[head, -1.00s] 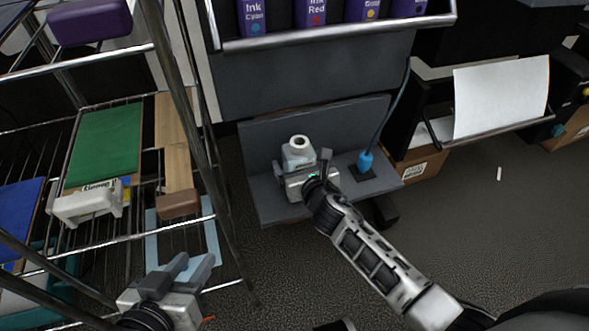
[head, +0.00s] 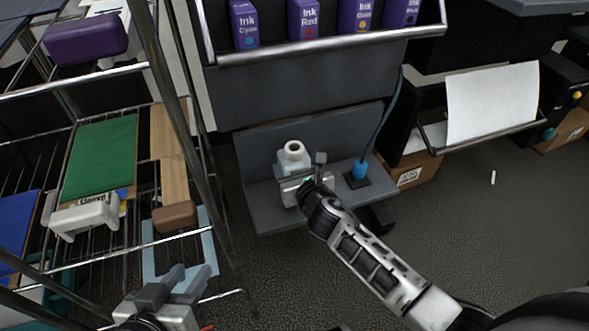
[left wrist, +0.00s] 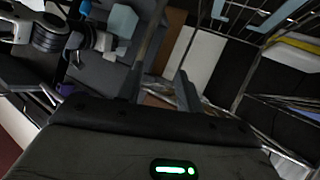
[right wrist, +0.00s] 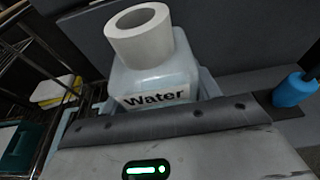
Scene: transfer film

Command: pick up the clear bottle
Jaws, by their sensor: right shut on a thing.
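The clear bottle (head: 291,160), pale and translucent with a white ring-shaped cap, is at the grey ledge below the ink rack in the head view. The right wrist view shows it close up (right wrist: 157,75), upright with a "Water" label. My right gripper (head: 303,178) is shut on the bottle; its fingers are partly hidden. I cannot tell whether the bottle's base touches the ledge. My left gripper (head: 183,281) is open and empty beside the wire shelf at the lower left; its fingers stand apart in the left wrist view (left wrist: 165,70).
The grey ledge (head: 268,213) has a blue plug (head: 360,170) and cable right of the bottle. Ink boxes (head: 304,20) stand in a rack above. A wire shelf (head: 100,262) with binders is at left. A printer with paper (head: 490,102) is at right; the floor before it is mostly clear.

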